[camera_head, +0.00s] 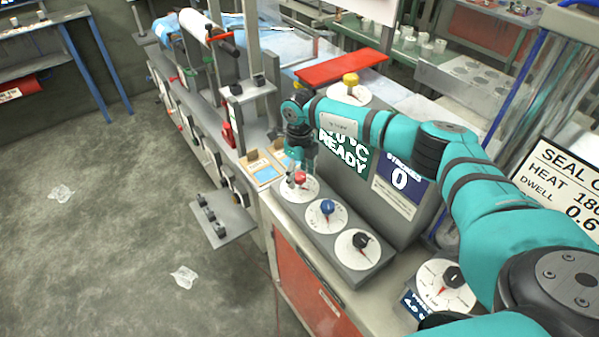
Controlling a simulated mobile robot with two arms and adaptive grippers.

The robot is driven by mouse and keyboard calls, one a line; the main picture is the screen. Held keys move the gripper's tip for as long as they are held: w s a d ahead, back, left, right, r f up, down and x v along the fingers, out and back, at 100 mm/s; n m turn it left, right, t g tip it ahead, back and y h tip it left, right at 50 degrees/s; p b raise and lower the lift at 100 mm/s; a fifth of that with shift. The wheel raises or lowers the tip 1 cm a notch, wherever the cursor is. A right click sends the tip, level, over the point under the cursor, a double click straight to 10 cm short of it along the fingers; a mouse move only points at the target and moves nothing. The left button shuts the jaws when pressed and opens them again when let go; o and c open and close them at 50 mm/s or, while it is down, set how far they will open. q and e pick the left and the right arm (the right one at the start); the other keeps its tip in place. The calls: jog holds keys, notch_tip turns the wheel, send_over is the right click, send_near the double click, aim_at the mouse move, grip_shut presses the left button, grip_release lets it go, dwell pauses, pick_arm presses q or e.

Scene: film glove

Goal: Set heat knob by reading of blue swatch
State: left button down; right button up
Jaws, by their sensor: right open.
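My right gripper (299,165) points down from the teal arm, open, just above the red knob (300,177) on its white dial. Whether its fingers touch the knob cannot be told. A blue knob (327,207) and a black knob (361,240) sit on dials on the same grey panel. Their labels are too small to read, so which is the heat knob is unclear. Small cards with blue and orange-tan patches (264,173) lie left of the gripper; their readings are illegible. My left gripper is not in view.
A display (343,152) reads READY, partly hidden by my arm; a strokes counter (399,183) shows 0. A sign (562,185) lists heat 180 and dwell 0.6, cut off. Another black knob (452,277) is at lower right, a yellow knob (350,80) behind. A grey plate (222,222) juts out left.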

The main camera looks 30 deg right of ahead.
jog(key=c, duration=1.1)
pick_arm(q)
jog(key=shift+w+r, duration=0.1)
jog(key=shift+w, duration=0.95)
pick_arm(e)
jog(key=shift+c, duration=0.2)
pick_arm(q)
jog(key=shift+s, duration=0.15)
